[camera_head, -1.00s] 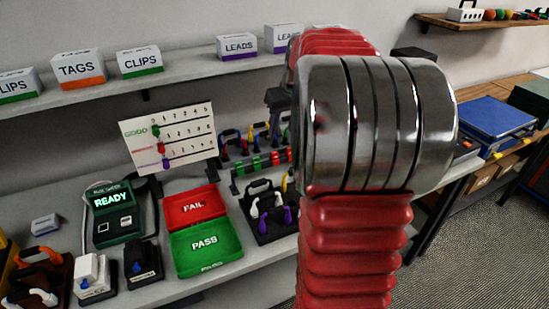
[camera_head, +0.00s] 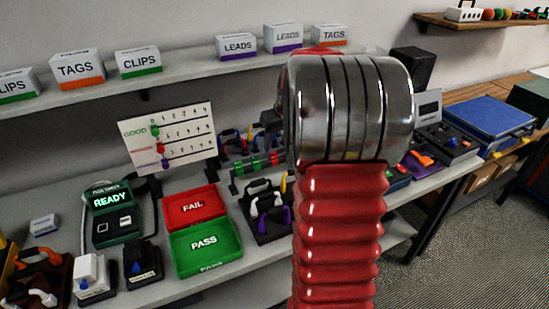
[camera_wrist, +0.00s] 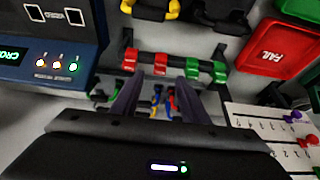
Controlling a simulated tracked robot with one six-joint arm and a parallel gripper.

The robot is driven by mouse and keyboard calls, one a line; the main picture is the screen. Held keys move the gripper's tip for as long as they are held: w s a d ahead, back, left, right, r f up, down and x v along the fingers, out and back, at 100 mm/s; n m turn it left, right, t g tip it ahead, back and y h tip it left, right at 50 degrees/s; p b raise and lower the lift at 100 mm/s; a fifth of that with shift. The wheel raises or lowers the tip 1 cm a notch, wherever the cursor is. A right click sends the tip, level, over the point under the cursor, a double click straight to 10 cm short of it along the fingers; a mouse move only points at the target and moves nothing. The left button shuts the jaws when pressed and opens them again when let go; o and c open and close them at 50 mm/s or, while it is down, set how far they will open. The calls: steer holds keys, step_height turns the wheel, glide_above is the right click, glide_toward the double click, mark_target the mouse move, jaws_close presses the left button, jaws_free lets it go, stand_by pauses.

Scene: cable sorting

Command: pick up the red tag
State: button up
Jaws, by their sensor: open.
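A rail carries red and green tags. Nothing is held. In the head view the gripper is mostly hidden behind my arm.
A red FAIL tray (camera_head: 191,208) and green PASS tray (camera_head: 206,244) lie on the bench. A white board (camera_head: 170,140) with coloured pegs stands behind. A blue tester (camera_wrist: 50,50) is left of the rail in the wrist view. Coloured looped cables (camera_wrist: 165,101) show between the fingers.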

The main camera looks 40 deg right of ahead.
mark_target(274, 153)
steer(key=shift+x, duration=2.6)
jaws_close()
